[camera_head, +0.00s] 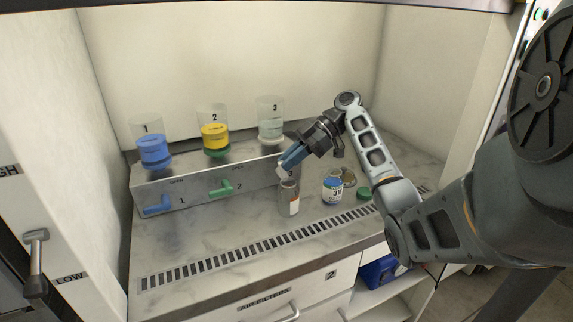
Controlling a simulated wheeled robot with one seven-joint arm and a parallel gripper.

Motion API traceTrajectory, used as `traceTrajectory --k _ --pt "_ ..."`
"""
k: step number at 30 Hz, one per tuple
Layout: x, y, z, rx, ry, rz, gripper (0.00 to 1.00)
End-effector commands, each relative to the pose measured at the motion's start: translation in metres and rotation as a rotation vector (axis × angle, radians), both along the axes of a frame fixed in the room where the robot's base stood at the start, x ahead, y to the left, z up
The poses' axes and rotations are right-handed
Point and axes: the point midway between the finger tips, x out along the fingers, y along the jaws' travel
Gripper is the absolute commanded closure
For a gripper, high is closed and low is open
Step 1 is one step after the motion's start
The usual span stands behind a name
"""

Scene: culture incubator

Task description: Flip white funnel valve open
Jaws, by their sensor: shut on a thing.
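The white funnel (270,128), marked 3, stands at the right end of the metal stand and holds pale contents. Its white valve handle (281,171) shows only in part at the stand's front face, below the funnel. My gripper (284,166) reaches in from the right, and its blue fingers are shut on the white valve handle. The fingers hide most of the handle, so I cannot tell its exact angle.
A blue valve (157,205) and a green valve (221,188) sit left on the stand (185,182). A bottle (288,197) stands just below my gripper. A labelled jar (332,189) and a green cap (364,193) are to the right. The front left counter is clear.

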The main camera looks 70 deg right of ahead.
Motion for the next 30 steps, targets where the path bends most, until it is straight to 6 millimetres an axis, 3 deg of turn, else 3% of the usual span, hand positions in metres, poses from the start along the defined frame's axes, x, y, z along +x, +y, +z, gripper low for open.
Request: traceTrajectory --k 22,23,30 --pt "-0.0036 -0.0028 -0.0023 0.054 -0.060 0.000 1.00" --pt "-0.0035 -0.0027 -0.0023 0.054 -0.060 0.000 0.83" --pt "-0.0032 -0.0027 -0.0020 0.054 -0.060 0.000 0.61"
